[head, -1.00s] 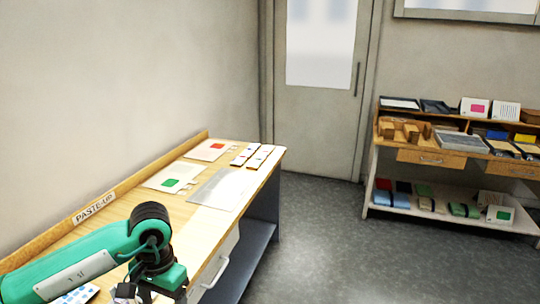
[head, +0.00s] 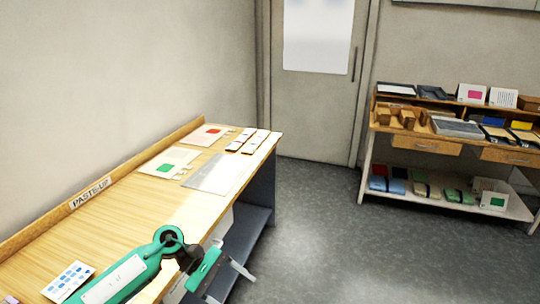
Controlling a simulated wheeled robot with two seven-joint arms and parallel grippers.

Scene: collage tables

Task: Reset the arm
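My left arm comes in at the bottom left, in front of the paste-up table (head: 120,225). My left gripper (head: 228,285) hangs at the table's front edge, low in the head view. Its two fingers are spread apart with nothing visible between them. My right gripper is not in view.
A stocked shelf unit (head: 412,142) stands at the right. The floor (head: 310,230) between is clear.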

